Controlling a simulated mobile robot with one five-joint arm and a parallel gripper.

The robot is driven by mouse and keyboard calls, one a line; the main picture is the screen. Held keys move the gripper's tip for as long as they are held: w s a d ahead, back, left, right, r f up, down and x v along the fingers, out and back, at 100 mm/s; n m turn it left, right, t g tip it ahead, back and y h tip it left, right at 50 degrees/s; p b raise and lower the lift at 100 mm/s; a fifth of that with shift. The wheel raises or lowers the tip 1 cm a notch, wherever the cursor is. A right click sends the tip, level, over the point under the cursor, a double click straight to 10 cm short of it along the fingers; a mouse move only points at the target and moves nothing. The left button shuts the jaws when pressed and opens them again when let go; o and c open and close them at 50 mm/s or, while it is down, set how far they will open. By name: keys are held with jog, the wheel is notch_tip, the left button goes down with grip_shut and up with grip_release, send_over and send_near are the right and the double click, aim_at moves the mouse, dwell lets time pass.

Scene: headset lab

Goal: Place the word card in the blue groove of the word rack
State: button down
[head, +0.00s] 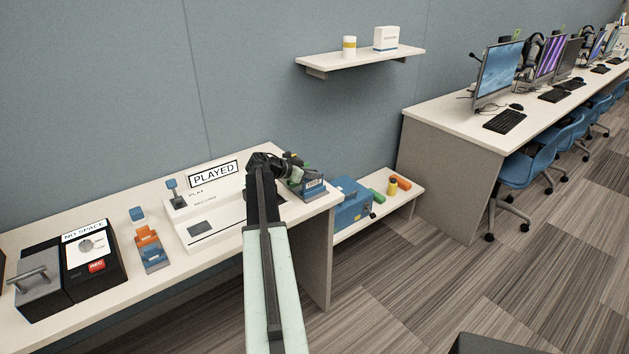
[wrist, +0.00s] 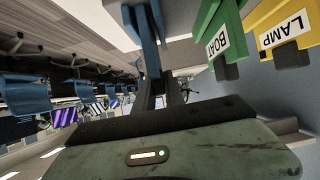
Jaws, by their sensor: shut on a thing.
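My gripper (head: 291,168) is at the right end of the near desk, partly hidden behind my arm. It is shut on a blue piece (wrist: 149,42), seen nearly edge-on in the wrist view, which I take to be the word card; its word cannot be read there. A green card reading BOAT (wrist: 218,42) and a yellow card reading LAMP (wrist: 283,32) stand beside it to the right in the wrist view. In the head view, a small blue-grey piece with a white label (head: 313,184) shows at the gripper. The rack and its blue groove cannot be made out clearly.
Farther left are an orange and blue stand (head: 150,250) and a black NO SPACE box (head: 92,258). A blue box (head: 351,204) sits on the low shelf at right.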

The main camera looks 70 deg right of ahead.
jog(key=c, duration=1.4)
grip_release()
jog(key=shift+a+r+p, duration=0.1)
jog(key=shift+r+p, duration=0.2)
jog(key=shift+r, duration=0.05)
jog(key=p+v, duration=0.5)
jog(key=v, duration=0.6)
jog(key=shift+w+a, duration=0.2)
jog(key=shift+a, duration=0.15)
